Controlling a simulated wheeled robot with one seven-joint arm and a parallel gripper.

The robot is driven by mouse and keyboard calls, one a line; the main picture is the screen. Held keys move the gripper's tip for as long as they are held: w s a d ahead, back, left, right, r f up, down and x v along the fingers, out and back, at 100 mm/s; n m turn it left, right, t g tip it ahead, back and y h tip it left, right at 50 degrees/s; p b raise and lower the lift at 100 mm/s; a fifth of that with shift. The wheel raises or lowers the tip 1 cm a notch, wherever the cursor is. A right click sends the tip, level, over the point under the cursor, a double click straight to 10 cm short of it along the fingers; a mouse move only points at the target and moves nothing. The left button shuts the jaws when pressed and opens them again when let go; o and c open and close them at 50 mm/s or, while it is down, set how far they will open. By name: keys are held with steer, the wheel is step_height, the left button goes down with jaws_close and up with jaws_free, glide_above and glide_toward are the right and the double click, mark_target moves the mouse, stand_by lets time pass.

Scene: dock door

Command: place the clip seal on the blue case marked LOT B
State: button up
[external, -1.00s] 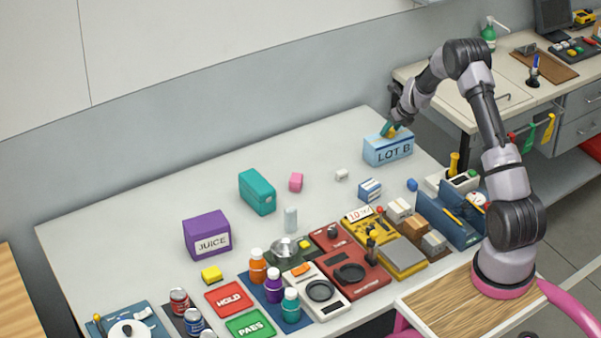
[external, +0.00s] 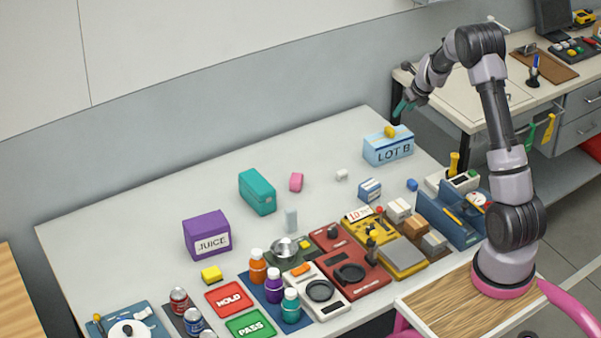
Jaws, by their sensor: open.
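The blue case marked LOT B (external: 388,152) stands at the far right end of the table. A small yellow piece, which looks like the clip seal (external: 390,131), rests on top of the case. My gripper (external: 399,111) is above and slightly right of the yellow piece, apart from it. It is open, with nothing visible between its teal fingers.
Bottles, trays and small boxes crowd the front edge. The table's back strip is clear. A side bench (external: 470,95) stands behind the arm.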

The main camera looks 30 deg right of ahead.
steer(key=s+a+r+n+y, duration=0.1)
steer(key=s+a+r+n, duration=0.65)
steer(key=r, duration=0.25)
steer(key=s+a+r+n+y, duration=0.1)
steer(key=s+a+r+n, duration=0.7)
steer(key=r, duration=0.3)
steer(key=s+a+r+n, duration=0.1)
steer(key=s+a+n, duration=0.1)
steer(key=s+n, duration=0.6)
steer(key=s+a+r+n+t, duration=0.1)
steer(key=s+n, duration=0.7)
steer(key=s, duration=0.9)
steer(key=shift+a+r, duration=0.45)
steer(key=shift+a, duration=0.75)
